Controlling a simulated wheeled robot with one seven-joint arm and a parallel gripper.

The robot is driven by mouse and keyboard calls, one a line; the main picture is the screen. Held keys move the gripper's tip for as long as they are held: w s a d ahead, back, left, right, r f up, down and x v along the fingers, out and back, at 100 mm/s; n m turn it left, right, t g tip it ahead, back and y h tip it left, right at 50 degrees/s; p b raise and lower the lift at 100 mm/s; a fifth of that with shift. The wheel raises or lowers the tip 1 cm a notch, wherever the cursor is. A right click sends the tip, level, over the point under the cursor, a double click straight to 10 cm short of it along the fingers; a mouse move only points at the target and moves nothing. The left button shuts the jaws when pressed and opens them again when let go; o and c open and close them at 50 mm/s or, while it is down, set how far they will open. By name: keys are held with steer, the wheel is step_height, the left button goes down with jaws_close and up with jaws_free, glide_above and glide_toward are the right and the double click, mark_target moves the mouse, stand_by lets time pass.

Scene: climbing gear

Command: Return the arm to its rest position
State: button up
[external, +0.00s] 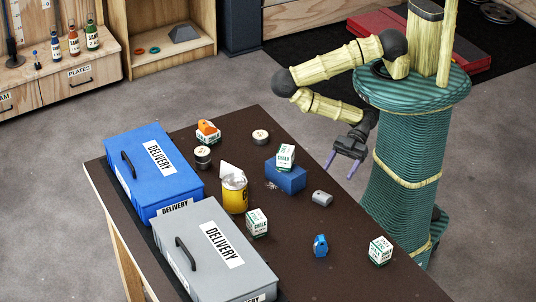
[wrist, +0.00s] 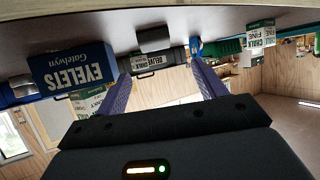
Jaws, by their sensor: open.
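My arm is bent beside the green robot column. My gripper (external: 340,166) hangs past the table's right edge, its purple fingers spread apart with nothing between them. In the wrist view my gripper (wrist: 160,70) also shows as open and empty. All are apart from my gripper.
Open floor (external: 235,85) lies behind the table.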

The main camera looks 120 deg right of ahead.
steer(key=w+r+n+g, duration=0.1)
steer(key=w+n+g+y+p, duration=0.1)
steer(key=w, duration=0.1)
steer(key=shift+d+r, duration=0.15)
steer(key=shift+r, duration=0.25)
steer(key=w+d+r+g+h+p, duration=0.1)
steer(key=w+d+r+g+h, duration=0.2)
steer(key=r, duration=0.4)
steer(key=w+d+r+g+h+p, duration=0.2)
steer(key=w+d+r, duration=0.1)
steer(key=d+r, duration=0.25)
steer(key=s+d+r+m+g+h+p, duration=0.1)
steer(key=s+r+m, duration=0.2)
steer(key=r, duration=0.7)
steer(key=s+d+r+m+g+h+p, duration=0.1)
steer(key=s+r+m, duration=0.3)
steer(key=r, duration=0.7)
steer(key=shift+s+d, duration=0.2)
steer(key=shift+s, duration=0.15)
steer(key=shift+r, duration=0.1)
